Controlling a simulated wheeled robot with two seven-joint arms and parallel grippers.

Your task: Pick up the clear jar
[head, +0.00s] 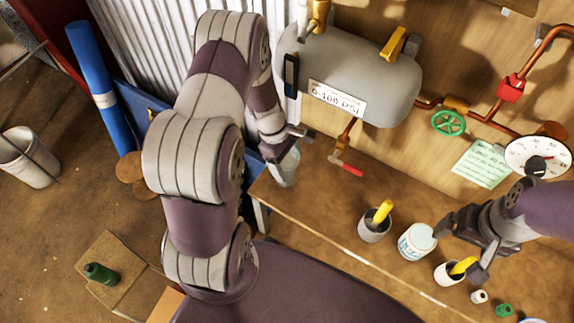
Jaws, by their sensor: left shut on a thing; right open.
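The clear jar (288,174) is pale and see-through, at the left end of the wooden bench (300,205) in the head view. My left gripper (283,152) is shut on it from above, and the fingers hide its upper part. I cannot tell whether the jar touches the bench or hangs just above it. My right gripper (463,247) is open and empty at the right, above the bench near a white tub (416,242) and a white cup with a yellow item (449,273).
A grey cup with a yellow handle (373,229) stands mid-bench. A grey tank (350,75), a red-handled tap (346,166), a green valve wheel (448,123) and a gauge (537,157) are on the wall behind. Bare bench lies between jar and grey cup.

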